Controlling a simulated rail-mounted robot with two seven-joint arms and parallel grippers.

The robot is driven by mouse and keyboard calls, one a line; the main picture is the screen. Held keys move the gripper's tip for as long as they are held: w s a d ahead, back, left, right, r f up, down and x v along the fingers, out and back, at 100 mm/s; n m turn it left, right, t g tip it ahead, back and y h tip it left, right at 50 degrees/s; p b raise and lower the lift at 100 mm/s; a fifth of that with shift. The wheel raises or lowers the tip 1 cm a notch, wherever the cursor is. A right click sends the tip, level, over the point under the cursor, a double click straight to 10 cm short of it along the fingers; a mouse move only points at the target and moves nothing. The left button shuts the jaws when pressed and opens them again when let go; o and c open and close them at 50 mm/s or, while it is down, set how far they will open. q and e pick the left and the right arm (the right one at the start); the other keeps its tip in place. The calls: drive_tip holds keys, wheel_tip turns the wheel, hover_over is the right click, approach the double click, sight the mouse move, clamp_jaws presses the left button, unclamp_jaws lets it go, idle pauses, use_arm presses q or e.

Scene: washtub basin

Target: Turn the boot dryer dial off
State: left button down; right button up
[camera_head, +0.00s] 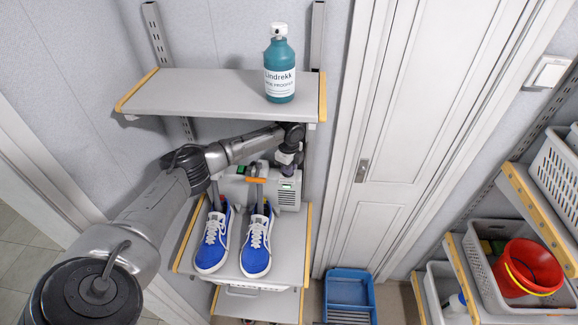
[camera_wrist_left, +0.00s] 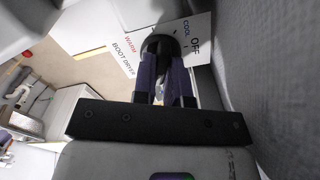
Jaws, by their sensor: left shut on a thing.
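The boot dryer (camera_head: 288,194) is a grey box with a vent, standing behind a pair of blue shoes (camera_head: 256,243) on the middle shelf. In the left wrist view its white label plate (camera_wrist_left: 197,48) reads OFF, COOL, WARM and BOOT DRYER. The dark round dial (camera_wrist_left: 157,43) sits on that plate. My left gripper (camera_wrist_left: 163,68) is shut on the dial, with its two purple-grey fingers at either side of it. In the head view my left gripper (camera_head: 288,166) reaches down behind the dryer's top; its fingertips are hidden. I cannot tell where the dial points.
A teal bottle (camera_head: 279,70) stands on the upper shelf (camera_head: 190,88), just above my left arm. A blue step stool (camera_head: 349,292) is on the floor. Shelves at the right hold a grey bin with a red bucket (camera_head: 528,268).

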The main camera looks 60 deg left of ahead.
use_arm(q)
drive_tip(key=shift+r+m, duration=0.1)
drive_tip(key=shift+m, duration=0.3)
drive_tip(key=c, duration=1.2)
unclamp_jaws()
drive_tip(key=shift+o, duration=0.2)
wheel_tip(320, 180, up, 12)
drive_tip(key=b, duration=0.2)
